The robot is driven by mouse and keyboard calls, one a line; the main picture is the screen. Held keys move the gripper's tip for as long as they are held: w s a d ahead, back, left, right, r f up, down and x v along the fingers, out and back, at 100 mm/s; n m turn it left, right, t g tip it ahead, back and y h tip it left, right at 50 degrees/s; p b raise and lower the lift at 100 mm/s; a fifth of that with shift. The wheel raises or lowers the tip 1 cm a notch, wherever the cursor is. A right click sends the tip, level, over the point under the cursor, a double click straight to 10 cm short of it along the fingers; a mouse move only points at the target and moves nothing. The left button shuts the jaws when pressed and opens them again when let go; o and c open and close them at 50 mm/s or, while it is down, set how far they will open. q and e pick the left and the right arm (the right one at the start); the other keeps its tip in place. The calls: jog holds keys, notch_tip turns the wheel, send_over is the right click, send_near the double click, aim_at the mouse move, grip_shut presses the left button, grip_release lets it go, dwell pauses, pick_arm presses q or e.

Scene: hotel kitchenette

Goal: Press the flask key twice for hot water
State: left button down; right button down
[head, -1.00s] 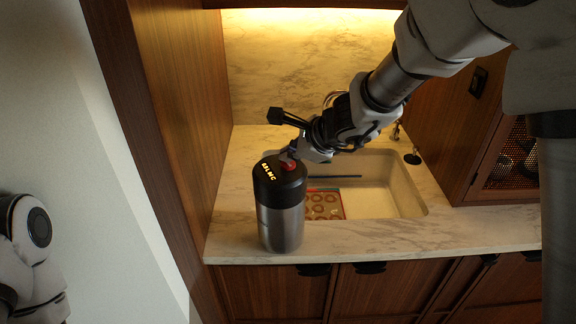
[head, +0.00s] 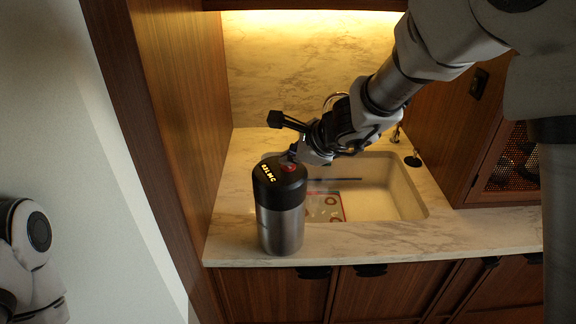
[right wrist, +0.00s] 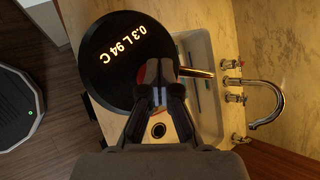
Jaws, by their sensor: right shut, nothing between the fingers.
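The flask (head: 281,222) is a steel cylinder with a black top and stands upright on the marble counter, left of the sink. Its red key (head: 290,167) shows on the back right of the top. My right gripper (head: 288,157) is shut and empty, its tips right at the key; I cannot tell whether they touch it. The lit display (right wrist: 123,44) reads 0.3 L 94 C. My left gripper is out of view; only its arm shows.
The sink (head: 385,190) lies right of the flask, with a red-edged, ring-patterned item (head: 325,207) in it. A tap (right wrist: 268,100) stands behind. A wooden side panel (head: 180,110) rises at the left. The counter's front edge is close to the flask.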

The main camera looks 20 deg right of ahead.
aim_at(290, 167)
dwell(0.4)
jog(key=shift+r+p, duration=0.6)
jog(key=shift+r, duration=0.15)
notch_tip(290, 167, up, 5)
jog(key=p, duration=0.4)
jog(key=shift+r, duration=0.1)
dwell(0.4)
